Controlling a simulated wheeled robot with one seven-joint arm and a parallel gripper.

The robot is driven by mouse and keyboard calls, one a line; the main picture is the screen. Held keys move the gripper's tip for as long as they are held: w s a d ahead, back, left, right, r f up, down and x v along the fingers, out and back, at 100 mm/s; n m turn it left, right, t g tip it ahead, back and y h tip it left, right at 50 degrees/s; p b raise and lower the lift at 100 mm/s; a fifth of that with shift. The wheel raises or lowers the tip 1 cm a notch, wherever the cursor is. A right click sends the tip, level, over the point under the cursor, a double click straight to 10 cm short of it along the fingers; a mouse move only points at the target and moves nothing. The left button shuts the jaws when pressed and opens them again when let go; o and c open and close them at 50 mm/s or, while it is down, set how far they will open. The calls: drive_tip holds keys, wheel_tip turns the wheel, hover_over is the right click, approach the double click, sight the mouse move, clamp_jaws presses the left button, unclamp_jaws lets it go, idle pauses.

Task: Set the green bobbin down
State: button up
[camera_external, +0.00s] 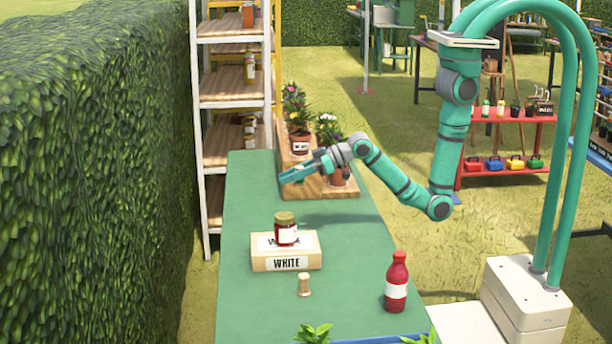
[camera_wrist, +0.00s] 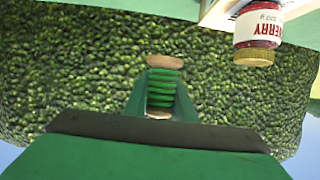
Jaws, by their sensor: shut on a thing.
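The green bobbin (camera_wrist: 161,88), a spool of green thread with pale wooden ends, is between my gripper's fingers in the wrist view. My gripper (camera_wrist: 160,100) is shut on it. In the external view my gripper (camera_external: 284,177) is above the green table (camera_external: 240,210), near its far half and left of the flower pots. The bobbin is too small to make out in that view. The hedge fills the background behind the bobbin in the wrist view.
A jar (camera_external: 285,229) stands on a box marked WHITE (camera_external: 287,262). A pale empty-looking bobbin (camera_external: 304,285) and a red bottle (camera_external: 397,282) stand nearer the front. Potted flowers (camera_external: 300,140) stand by a wooden step (camera_external: 345,190). The table's left-middle is clear.

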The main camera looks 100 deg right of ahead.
wheel_tip(320, 180, down, 5)
drive_tip(key=d, duration=0.1)
hover_over(248, 237)
drive_tip(key=f, duration=0.9)
drive_tip(key=shift+s+d+f, duration=0.1)
drive_tip(key=shift+s+f, duration=0.05)
drive_tip(key=shift+s, duration=0.15)
drive_tip(key=shift+w+f, duration=0.15)
drive_tip(key=shift+f, duration=0.8)
drive_tip(key=shift+w+f, duration=0.1)
drive_tip(key=shift+f, duration=0.8)
drive_tip(key=shift+f, duration=0.15)
drive_tip(key=o, duration=1)
